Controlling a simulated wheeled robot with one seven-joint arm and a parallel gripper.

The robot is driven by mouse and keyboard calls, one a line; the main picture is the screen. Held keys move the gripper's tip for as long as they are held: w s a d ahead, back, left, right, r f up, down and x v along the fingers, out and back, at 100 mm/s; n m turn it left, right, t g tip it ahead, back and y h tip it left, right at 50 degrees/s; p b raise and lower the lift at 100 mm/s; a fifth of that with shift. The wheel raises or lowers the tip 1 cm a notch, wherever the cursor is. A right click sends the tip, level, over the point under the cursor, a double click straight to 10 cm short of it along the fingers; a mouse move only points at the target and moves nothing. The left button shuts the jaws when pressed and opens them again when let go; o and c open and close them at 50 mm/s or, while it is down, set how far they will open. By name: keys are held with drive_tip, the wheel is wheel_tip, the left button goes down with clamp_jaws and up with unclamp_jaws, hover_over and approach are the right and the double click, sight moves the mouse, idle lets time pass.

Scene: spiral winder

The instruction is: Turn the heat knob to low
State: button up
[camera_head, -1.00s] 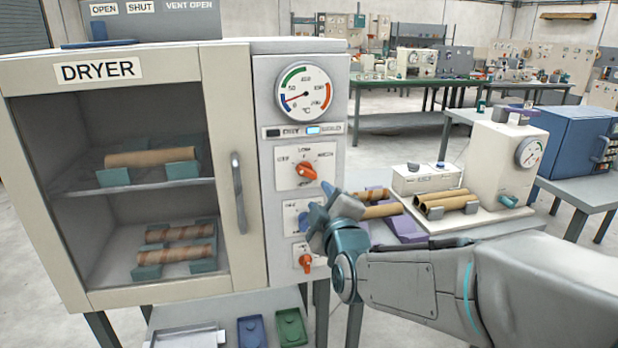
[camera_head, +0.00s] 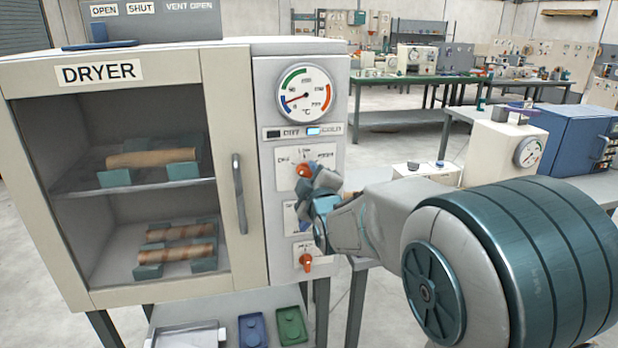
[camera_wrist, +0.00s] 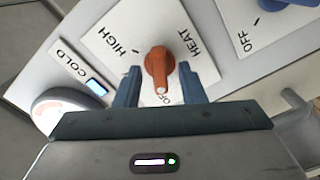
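The heat knob (camera_wrist: 158,68) is orange, on a white plate with the words HIGH and HEAT. Its white-dotted end points to the bottom of the wrist view, beside a label partly hidden and not fully readable. My gripper (camera_wrist: 160,76) is open, with one blue finger on each side of the knob and a visible gap to both. In the head view my gripper (camera_head: 318,182) is in front of the dryer panel and partly covers the knob (camera_head: 302,170) and its plate.
The dryer (camera_head: 225,60) has a round gauge (camera_head: 304,92) above the plate and an orange knob (camera_head: 306,262) low on the panel. Its door handle (camera_head: 239,193) is left of my gripper. A blue knob (camera_wrist: 285,2) shows at the wrist view's upper right.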

clamp_jaws()
